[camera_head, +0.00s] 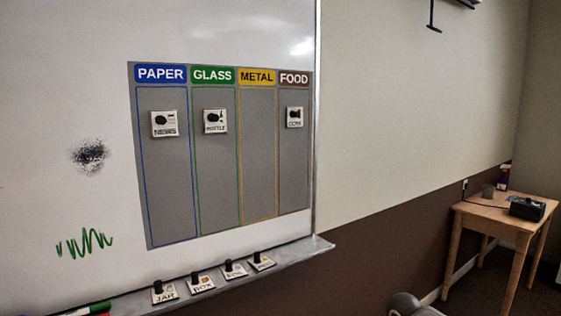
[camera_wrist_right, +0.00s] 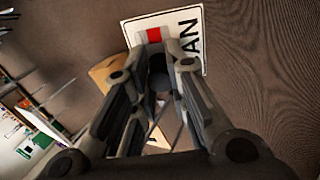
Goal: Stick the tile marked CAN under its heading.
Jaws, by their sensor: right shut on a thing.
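My right gripper (camera_wrist_right: 160,72) is shut on the CAN tile (camera_wrist_right: 176,21), a white tile with a black border and a red picture. The letters "AN" show in the right wrist view; the rest of the word is hidden by a finger. In the head view the sorting chart has four headings, and the yellow METAL heading (camera_head: 257,77) tops an empty grey column (camera_head: 258,150). The held tile does not show in the head view. My left gripper is in neither view.
A paper tile (camera_head: 164,124), BOTTLE tile (camera_head: 215,121) and another tile (camera_head: 295,117) hang under PAPER, GLASS and FOOD. The ledge (camera_head: 225,279) holds JAR (camera_head: 164,296), BOX (camera_head: 203,286) and other tiles. A wooden table (camera_head: 500,215) stands far right.

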